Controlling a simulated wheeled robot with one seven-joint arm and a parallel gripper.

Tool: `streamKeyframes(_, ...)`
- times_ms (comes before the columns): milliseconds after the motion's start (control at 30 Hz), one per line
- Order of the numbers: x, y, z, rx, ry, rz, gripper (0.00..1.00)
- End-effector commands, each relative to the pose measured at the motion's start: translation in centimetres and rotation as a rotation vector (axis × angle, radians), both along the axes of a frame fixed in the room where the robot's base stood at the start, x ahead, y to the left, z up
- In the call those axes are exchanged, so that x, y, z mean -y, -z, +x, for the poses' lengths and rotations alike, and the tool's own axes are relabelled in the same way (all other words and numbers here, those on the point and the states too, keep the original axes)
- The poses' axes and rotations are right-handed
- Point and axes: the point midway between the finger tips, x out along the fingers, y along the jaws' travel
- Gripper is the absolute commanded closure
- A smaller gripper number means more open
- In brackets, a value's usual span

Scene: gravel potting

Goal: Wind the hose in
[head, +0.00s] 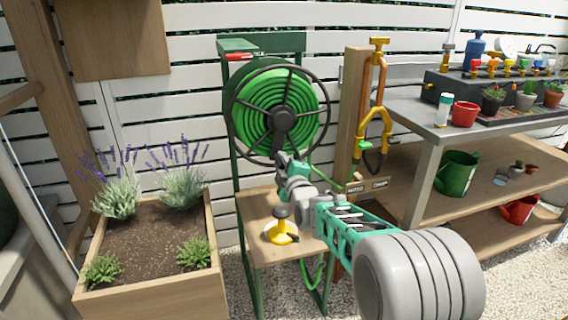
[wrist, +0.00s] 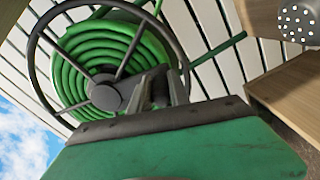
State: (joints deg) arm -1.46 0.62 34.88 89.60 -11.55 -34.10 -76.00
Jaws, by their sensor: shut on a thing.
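The green hose (head: 262,112) lies in coils on the reel, and the coils also show in the wrist view (wrist: 75,75). A length of green hose (head: 315,272) hangs below the small wooden shelf. The reel's dark spoked wheel (head: 238,98) stands in front of the coils in a green frame (head: 228,45). My gripper (head: 284,157) is at the lower rim of the wheel. In the wrist view, my gripper (wrist: 161,90) is shut on a dark part of the wheel, seemingly its crank handle (wrist: 159,84). The fingers hide most of that part.
A red lever (head: 240,57) sits on the frame's top. A yellow piece with a dark knob (head: 283,236) stands on the shelf below. A post with a yellow tap (head: 379,44) and a potting bench (head: 428,122) are at right, a planter (head: 150,296) at left.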

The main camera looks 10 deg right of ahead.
Motion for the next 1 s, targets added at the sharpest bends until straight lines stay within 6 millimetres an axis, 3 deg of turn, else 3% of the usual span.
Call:
streamKeyframes(67,0.1,0.0,0.1,-0.001,0.003,0.000,1.00)
streamKeyframes(100,0.2,0.0,0.1,-0.001,0.003,0.000,0.75)
streamKeyframes(333,0.0,-0.1,0.0,0.001,0.002,0.000,0.56)
streamKeyframes(667,0.1,-0.3,-0.7,0.002,0.000,0.000,0.56)
streamKeyframes(1000,1.4,-0.4,-6.8,0.001,0.002,0.000,0.56)
